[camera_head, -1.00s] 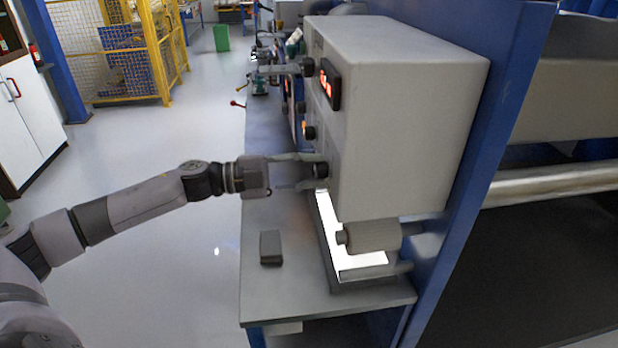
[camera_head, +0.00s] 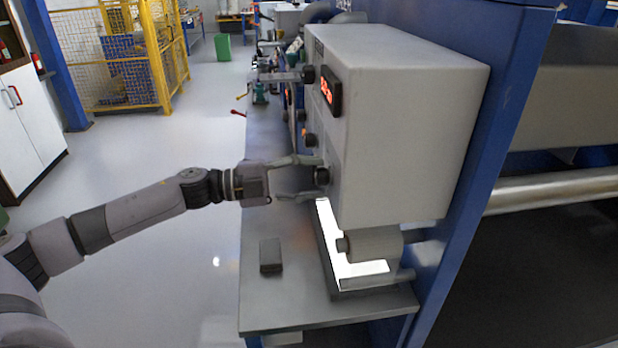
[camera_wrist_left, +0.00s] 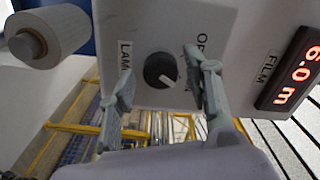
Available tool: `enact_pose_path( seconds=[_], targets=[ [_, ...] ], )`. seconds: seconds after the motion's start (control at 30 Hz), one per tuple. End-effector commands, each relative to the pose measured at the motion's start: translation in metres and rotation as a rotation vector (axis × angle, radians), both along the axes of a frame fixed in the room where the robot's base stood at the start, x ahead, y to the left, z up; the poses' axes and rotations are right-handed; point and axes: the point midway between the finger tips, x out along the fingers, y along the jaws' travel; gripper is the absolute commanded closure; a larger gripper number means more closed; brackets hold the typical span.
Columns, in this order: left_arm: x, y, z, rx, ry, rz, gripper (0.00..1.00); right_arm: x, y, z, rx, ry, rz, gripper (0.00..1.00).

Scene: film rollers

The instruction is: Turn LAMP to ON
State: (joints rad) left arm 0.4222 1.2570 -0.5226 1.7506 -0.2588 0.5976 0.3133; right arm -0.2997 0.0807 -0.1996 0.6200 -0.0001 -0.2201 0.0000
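The LAMP knob (camera_head: 321,176) is a round black knob low on the front face of the grey machine box (camera_head: 405,130). In the left wrist view the knob (camera_wrist_left: 160,70) has a white pointer aimed to the lower right. The LAMP label (camera_wrist_left: 125,58) lies on its left, and a partly hidden label starting with O (camera_wrist_left: 202,42) on its right. My left gripper (camera_head: 306,178) is open, its fingers on either side of the knob, apart from it in the wrist view. The panel below the box (camera_head: 330,240) glows white. My right gripper is not visible.
Other black knobs (camera_head: 309,139) and a red-lit display (camera_head: 328,91) sit higher on the box. A roller (camera_head: 372,244) hangs under it. A small dark block (camera_head: 270,256) lies on the bench (camera_head: 290,312). The floor at left is clear.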

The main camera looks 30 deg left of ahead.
Motion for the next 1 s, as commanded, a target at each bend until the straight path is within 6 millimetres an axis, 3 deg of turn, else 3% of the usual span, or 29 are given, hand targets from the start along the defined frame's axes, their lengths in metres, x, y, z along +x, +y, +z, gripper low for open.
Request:
enact_pose_path(
  seconds=[0.43,1.0],
  targets=[
    [-0.003,0.004,0.000,0.001,0.002,0.002,0.49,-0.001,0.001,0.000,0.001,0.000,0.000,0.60],
    [-0.043,0.057,-0.002,0.002,0.008,0.001,0.49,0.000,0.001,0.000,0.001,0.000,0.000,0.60]
  ],
)
